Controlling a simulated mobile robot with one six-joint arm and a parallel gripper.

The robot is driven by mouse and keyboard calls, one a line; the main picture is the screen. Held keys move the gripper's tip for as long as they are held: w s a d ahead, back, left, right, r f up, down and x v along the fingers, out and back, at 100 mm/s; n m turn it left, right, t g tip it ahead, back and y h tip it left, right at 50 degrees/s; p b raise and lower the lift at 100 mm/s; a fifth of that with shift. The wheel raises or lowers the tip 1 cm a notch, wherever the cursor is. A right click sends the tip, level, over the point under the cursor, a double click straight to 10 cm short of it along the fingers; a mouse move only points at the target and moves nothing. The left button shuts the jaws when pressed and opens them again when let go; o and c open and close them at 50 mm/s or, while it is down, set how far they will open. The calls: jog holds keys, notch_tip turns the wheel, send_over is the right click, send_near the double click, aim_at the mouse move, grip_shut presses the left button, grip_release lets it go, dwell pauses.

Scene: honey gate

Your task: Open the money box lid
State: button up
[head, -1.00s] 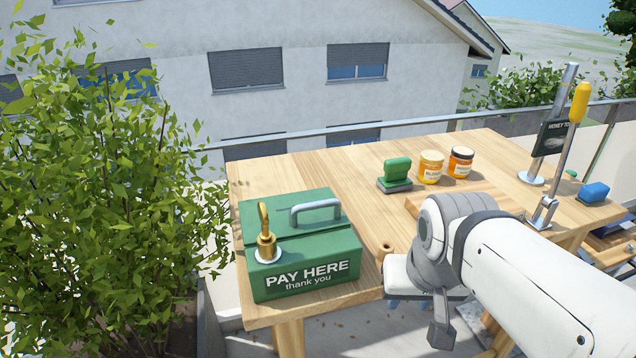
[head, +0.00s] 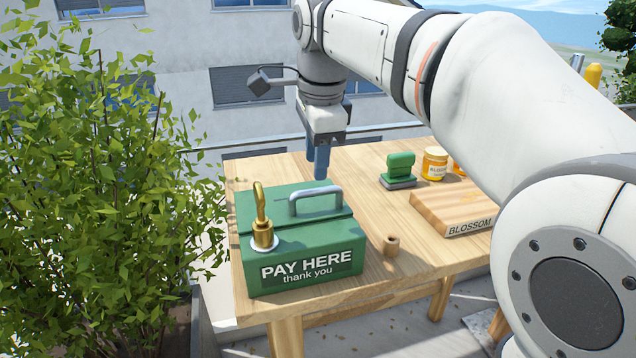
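The green money box (head: 345,240) stands at the left end of the wooden table, with "PAY HERE thank you" on its front. Its lid (head: 330,211) is down and carries a grey bar handle (head: 314,197). A brass piece with a raised loop (head: 262,225) stands on a white disc at the top left of the box. My gripper (head: 321,172) points down just above and behind the handle, its blue fingers seen nearly edge-on. I cannot tell whether there is a gap between them, or whether they touch the handle.
A green stamp-like block (head: 399,171) and honey jars (head: 435,163) stand at the back of the table. A wooden block marked "BLOSSOM" (head: 455,211) lies right of centre, partly behind my arm. A small wooden peg (head: 391,245) stands beside the box. A leafy bush (head: 100,180) crowds the left.

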aim_at(315, 191)
jog(key=f, duration=0.2)
jog(key=w+f, duration=0.1)
jog(key=f, duration=0.2)
jog(key=shift+a+f, duration=0.1)
jog(key=shift+f, duration=0.2)
jog(key=shift+c, duration=0.5)
grip_shut()
